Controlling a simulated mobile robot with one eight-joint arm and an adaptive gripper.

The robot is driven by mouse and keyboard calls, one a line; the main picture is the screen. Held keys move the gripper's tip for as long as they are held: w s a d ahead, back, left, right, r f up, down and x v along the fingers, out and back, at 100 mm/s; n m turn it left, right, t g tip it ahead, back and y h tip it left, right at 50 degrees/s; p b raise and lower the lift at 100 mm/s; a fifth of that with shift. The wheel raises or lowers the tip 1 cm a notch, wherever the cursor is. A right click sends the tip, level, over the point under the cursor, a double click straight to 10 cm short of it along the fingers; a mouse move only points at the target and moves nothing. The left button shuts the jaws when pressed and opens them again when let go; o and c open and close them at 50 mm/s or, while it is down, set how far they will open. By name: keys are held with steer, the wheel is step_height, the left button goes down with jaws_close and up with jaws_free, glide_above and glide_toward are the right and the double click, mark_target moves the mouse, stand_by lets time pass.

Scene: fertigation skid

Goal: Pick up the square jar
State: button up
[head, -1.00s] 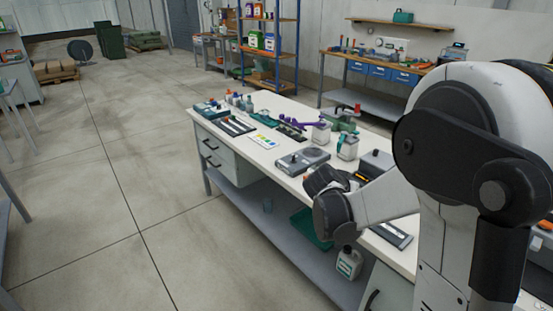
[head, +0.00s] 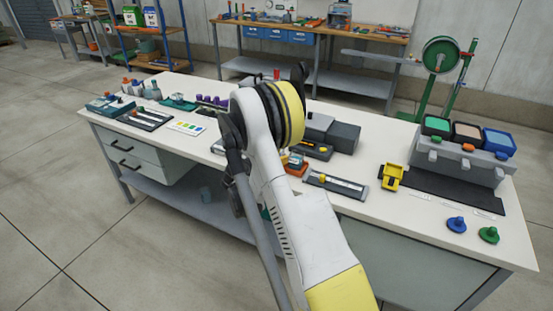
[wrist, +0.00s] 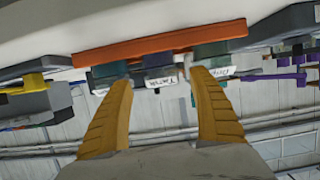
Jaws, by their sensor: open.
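No square jar can be made out for certain now; in the head view my arm covers the middle of the bench, where squarish white jars showed earlier. In the wrist view, which looks upside down, my gripper's (wrist: 160,80) two yellow fingers are apart with nothing clearly held between them. Beyond the fingertips are small dark items with white labels (wrist: 160,79) beside a long orange base (wrist: 160,47). Whether one is the square jar I cannot tell. The fingers are hidden in the head view.
The white bench (head: 400,220) carries a flat grey device (head: 335,184), a yellow clamp-like block (head: 391,177), a grey box with coloured bins (head: 460,160), and blue (head: 456,224) and green knobs (head: 489,235). Bottles (head: 138,88) stand at the left end. The front right bench top is mostly clear.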

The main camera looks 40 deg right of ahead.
steer(key=b+x, duration=0.1)
steer(key=x, duration=0.1)
steer(key=b+x, duration=0.1)
steer(key=x, duration=0.2)
steer(key=shift+w+f+b, duration=0.1)
steer(key=shift+f+b, duration=0.25)
steer(key=shift+f, duration=0.05)
steer(key=shift+a+r, duration=0.2)
steer(key=shift+r, duration=0.05)
steer(key=c, duration=1.5)
